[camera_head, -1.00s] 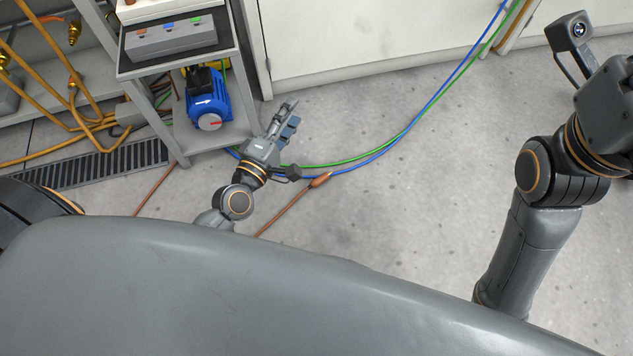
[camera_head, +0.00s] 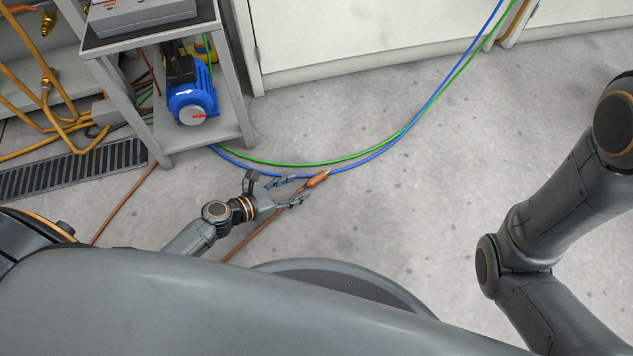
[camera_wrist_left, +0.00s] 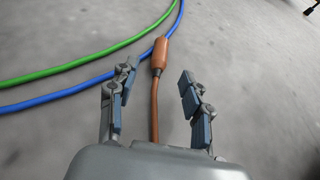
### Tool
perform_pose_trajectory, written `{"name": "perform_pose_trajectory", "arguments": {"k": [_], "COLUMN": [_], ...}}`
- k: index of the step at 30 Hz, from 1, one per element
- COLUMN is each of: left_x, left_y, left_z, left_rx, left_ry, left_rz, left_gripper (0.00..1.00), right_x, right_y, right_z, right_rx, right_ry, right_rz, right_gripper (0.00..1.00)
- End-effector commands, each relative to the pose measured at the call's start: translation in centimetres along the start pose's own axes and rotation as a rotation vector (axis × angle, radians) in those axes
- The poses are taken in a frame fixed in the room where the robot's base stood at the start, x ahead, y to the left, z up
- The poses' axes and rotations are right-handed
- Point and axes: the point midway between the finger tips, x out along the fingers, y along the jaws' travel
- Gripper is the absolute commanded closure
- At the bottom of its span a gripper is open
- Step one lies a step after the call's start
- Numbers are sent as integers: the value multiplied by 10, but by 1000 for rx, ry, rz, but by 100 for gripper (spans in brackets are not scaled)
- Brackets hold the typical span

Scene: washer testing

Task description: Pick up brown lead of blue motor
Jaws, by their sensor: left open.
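The brown lead (camera_head: 262,225) lies on the floor and ends in a thicker brown plug (camera_head: 318,180) close to the blue and green cables. My left gripper (camera_head: 299,190) is open, low over the floor, with its fingers pointing towards the plug. In the left wrist view the lead (camera_wrist_left: 154,115) runs between the two open fingers (camera_wrist_left: 158,98), and the plug (camera_wrist_left: 160,55) lies just beyond the fingertips. The blue motor (camera_head: 192,97) sits on the lower shelf of the cart at the left. My right gripper is out of view.
The metal cart (camera_head: 209,131) stands at the left, beside a floor grate (camera_head: 70,170) and yellow pipes (camera_head: 50,120). A blue cable (camera_head: 432,95) and a green cable (camera_head: 345,160) curve across the floor. The floor at centre right is clear.

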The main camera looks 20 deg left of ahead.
Motion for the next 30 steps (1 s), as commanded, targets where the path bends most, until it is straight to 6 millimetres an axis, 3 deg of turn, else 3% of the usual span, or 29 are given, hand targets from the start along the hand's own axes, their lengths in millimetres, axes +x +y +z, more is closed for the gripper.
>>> {"name": "perform_pose_trajectory", "arguments": {"k": [5,15,24,30], "left_x": [13,58,61,61], "left_y": [0,0,0,0], "left_z": [-1,-2,0,0], "left_rx": [3,4,3,3], "left_ry": [0,-1,0,0], "left_rz": [0,1,0,1], "left_gripper": [51,51,51,92], "right_x": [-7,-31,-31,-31], "right_y": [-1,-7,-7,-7], "right_z": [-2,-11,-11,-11], "right_rx": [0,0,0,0], "right_ry": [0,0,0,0], "right_rz": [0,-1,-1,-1], "right_gripper": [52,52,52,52]}}
